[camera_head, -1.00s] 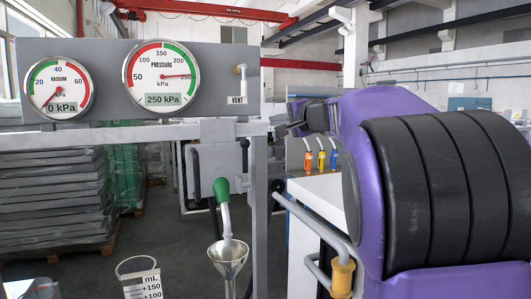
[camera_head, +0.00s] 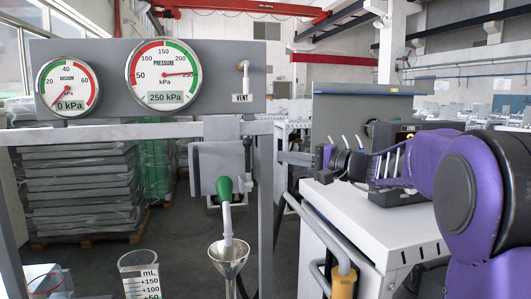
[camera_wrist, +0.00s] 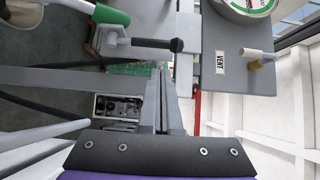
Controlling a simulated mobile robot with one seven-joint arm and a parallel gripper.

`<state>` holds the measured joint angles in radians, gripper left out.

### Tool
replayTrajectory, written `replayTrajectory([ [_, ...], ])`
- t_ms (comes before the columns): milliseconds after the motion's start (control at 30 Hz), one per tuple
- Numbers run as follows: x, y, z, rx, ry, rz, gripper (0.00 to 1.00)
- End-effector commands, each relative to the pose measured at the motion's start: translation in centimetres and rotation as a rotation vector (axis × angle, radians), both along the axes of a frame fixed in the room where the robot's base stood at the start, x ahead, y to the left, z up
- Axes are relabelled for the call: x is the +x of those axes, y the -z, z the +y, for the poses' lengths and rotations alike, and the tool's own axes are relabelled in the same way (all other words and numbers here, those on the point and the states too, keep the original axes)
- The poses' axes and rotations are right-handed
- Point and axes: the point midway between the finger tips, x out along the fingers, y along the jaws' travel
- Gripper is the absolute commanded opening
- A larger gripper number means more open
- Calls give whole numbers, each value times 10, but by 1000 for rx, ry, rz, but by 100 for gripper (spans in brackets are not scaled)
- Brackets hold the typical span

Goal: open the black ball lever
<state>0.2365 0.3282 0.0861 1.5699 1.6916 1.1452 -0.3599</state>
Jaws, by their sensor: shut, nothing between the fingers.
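In the head view the lever (camera_head: 247,148) is small and partly hidden beside the grey panel and frame post. My gripper (camera_wrist: 160,70) is shut and empty, its two grey fingers together, with the tips below the lever in the wrist picture. In the head view my gripper (camera_head: 281,157) points left, just right of the frame post. A gap seems to separate it from the lever; the exact depth is unclear.
A green-handled tap (camera_head: 224,188) hangs over a metal funnel (camera_head: 229,254). The frame post (camera_head: 265,205) stands close to my fingers. A white cabinet (camera_head: 375,230) is below my arm.

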Motion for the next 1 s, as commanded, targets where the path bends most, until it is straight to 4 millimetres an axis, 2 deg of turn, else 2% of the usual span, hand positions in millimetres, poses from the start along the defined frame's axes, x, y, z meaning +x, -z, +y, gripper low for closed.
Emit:
replayTrajectory([
  [467,2,0,5,5,-7,0,0],
  [1000,49,-1,75,4,-6,0,0],
])
